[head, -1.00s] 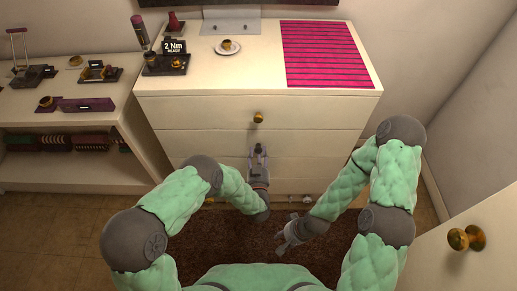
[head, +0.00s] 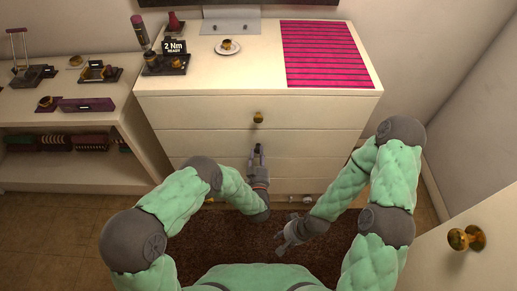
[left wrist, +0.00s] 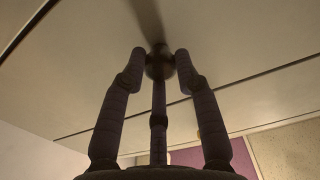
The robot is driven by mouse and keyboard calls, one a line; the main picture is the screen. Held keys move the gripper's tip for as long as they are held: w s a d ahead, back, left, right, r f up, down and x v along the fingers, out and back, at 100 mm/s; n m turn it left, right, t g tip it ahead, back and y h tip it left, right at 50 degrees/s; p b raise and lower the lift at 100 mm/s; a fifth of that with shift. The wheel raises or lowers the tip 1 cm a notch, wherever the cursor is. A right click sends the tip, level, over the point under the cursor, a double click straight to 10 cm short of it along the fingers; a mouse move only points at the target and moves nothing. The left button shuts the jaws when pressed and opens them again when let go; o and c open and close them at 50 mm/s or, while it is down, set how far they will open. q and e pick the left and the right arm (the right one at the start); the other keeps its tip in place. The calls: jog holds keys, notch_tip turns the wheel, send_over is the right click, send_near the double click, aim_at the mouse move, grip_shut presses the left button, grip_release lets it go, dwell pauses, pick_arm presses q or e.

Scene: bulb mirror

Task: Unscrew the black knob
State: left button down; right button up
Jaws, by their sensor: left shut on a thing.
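The black knob (left wrist: 160,64) shows in the left wrist view as a dark round knob on a pale drawer front. My left gripper (head: 257,147) points at the lower drawer fronts in the head view. In the left wrist view its fingers (left wrist: 160,57) are shut around the knob, with tips on both sides of it. In the head view the gripper hides this knob. My right gripper (head: 283,243) hangs low over the dark rug, away from the drawers; its jaw opening is too unclear to tell.
A brass knob (head: 258,117) sits on the drawer above. The dresser top (head: 225,78) holds a plate, a striped pink mat and a small "2 Nm READY" display (head: 174,46). A low shelf (head: 105,120) stands left. A door with a brass knob (head: 466,239) is at the right.

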pick_arm(q)
jog(key=shift+r+n, duration=0.15)
jog(key=shift+n, duration=0.25)
jog(key=n, duration=0.5)
jog(key=shift+w+r, duration=0.1)
jog(key=n, duration=0.5)
dwell(0.4)
jog(key=n, duration=0.5)
